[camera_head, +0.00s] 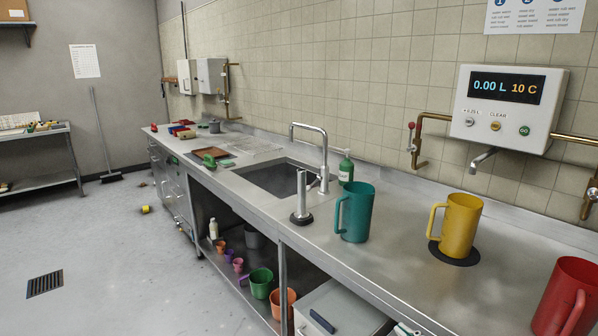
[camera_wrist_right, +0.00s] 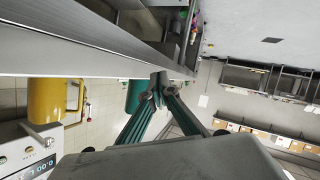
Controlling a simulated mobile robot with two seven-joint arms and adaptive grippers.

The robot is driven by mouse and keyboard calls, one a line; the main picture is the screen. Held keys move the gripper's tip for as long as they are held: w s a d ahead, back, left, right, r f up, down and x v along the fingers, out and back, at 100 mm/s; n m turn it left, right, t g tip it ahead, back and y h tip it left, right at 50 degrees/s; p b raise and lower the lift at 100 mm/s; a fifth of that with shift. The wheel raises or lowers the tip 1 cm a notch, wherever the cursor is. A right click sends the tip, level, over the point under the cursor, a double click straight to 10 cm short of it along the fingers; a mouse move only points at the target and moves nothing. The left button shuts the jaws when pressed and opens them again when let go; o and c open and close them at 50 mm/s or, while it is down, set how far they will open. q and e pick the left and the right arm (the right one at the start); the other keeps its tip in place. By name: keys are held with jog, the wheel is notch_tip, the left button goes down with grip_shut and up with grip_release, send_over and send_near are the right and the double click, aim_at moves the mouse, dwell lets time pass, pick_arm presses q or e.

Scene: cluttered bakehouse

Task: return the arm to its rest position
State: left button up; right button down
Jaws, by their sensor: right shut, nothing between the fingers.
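My right gripper shows in the right wrist view (camera_wrist_right: 158,84), its two green fingers together at the tips with nothing between them. In the head view only a small part of what looks like this gripper (camera_head: 405,329) shows at the bottom edge, by the counter's front edge. The wrist view is turned over, with the counter's edge running across above the fingers. My left gripper is in neither view.
The steel counter (camera_head: 400,282) holds a teal jug (camera_head: 355,212), a yellow jug (camera_head: 461,226) on a dark disc, a red jug (camera_head: 568,298) and a sink with tap (camera_head: 323,150). Pots and a grey box (camera_head: 345,308) stand below. The floor (camera_head: 110,250) at left is mostly clear.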

jog(key=s+a+f+m+g, duration=0.1)
jog(key=s+a+f, duration=0.1)
jog(key=s+f, duration=0.7)
jog(key=s+a+f+m+g+h, duration=0.1)
jog(key=s+a+f+m, duration=0.1)
jog(key=s+f, duration=0.8)
jog(key=s, duration=0.4)
jog(key=shift+a+f, duration=0.25)
jog(key=shift+a, duration=0.1)
